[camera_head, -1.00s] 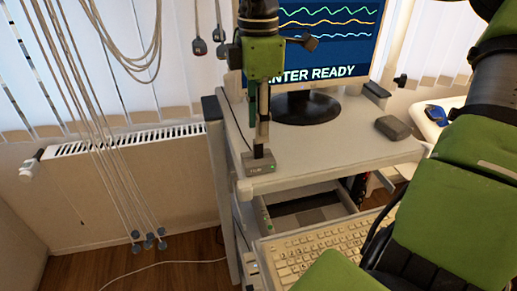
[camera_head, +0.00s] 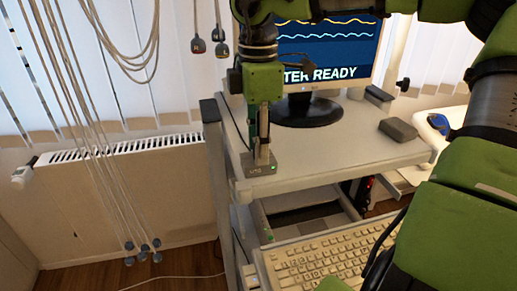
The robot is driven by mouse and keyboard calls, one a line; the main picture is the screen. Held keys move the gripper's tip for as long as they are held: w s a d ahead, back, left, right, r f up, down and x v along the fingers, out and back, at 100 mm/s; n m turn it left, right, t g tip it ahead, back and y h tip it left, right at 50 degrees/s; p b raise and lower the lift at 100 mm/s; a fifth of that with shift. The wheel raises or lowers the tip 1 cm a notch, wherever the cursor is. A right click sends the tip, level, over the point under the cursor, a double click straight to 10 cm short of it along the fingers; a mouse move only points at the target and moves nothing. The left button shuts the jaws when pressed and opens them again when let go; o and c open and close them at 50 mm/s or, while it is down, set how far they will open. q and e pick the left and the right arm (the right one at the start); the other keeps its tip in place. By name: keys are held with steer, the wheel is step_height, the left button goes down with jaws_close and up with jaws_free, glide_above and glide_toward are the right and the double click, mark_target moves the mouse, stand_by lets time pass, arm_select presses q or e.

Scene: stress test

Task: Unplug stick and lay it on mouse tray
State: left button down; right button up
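A small grey box (camera_head: 258,169) with a label and a green light sits on the front left corner of the cart top. My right gripper (camera_head: 262,155) points straight down, its fingertips at the back of this box. I cannot make out the stick; the fingers may hide it. The fingers show nearly side-on, so I cannot tell whether they are open or shut on something. I cannot tell for sure which surface is the mouse tray. My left gripper is not in view.
A monitor (camera_head: 335,45) on a dark round base (camera_head: 305,110) stands close behind my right gripper. A dark grey block (camera_head: 397,129) lies at the cart top's right. A keyboard (camera_head: 325,262) sits lower in front. Cables (camera_head: 85,130) hang at left. The cart top's middle (camera_head: 340,150) is clear.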

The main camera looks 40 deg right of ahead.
steer(key=shift+b, duration=0.5)
stand_by(0.6)
jaws_close()
steer(key=shift+r, duration=0.1)
steer(key=shift+r+p, duration=1.85)
steer(key=shift+r, duration=1.1)
